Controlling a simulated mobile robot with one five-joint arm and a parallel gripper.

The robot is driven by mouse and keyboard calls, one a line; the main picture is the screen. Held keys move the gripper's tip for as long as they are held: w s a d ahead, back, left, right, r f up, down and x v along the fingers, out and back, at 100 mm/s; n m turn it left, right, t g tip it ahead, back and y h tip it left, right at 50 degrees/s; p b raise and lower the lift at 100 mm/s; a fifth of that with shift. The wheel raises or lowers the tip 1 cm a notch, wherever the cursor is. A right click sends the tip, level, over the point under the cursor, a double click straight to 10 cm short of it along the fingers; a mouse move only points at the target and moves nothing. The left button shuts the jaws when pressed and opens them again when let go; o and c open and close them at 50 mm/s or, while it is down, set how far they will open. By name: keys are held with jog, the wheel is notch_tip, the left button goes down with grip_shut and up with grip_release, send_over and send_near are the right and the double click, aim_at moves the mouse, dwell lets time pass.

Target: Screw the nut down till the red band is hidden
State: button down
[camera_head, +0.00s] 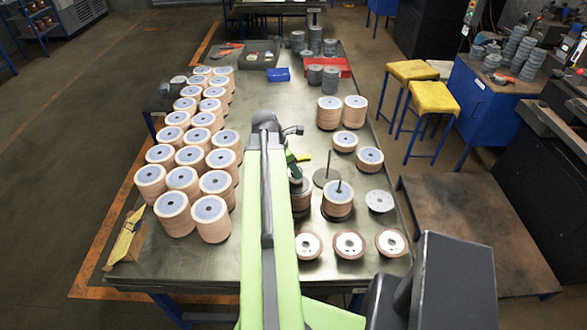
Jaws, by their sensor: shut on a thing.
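My gripper (295,179) is small in the picture, just right of my green arm, pointing down at the top of a disc stack (301,200). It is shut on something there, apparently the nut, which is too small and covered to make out. My arm hides the left part of this stack. The red band cannot be seen. To the right, a second disc stack (338,203) has a spindle standing up through its middle. Behind it, a bare spindle (327,163) rises from a round base plate.
Rows of tan disc stacks (185,180) fill the table's left side. More stacks (342,108) stand at back right. Pale-centred discs (349,245) lie along the front, and a grey plate (380,201) lies at right. A blue tray (279,75) is at the back.

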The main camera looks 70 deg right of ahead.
jog(key=shift+f+b, duration=1.25)
dwell(0.5)
jog(key=c, duration=0.7)
grip_release()
jog(key=shift+c, duration=0.2)
jog(key=shift+r, duration=0.1)
jog(key=p+v, duration=0.7)
jog(key=shift+r, duration=0.15)
jog(key=shift+a, duration=0.1)
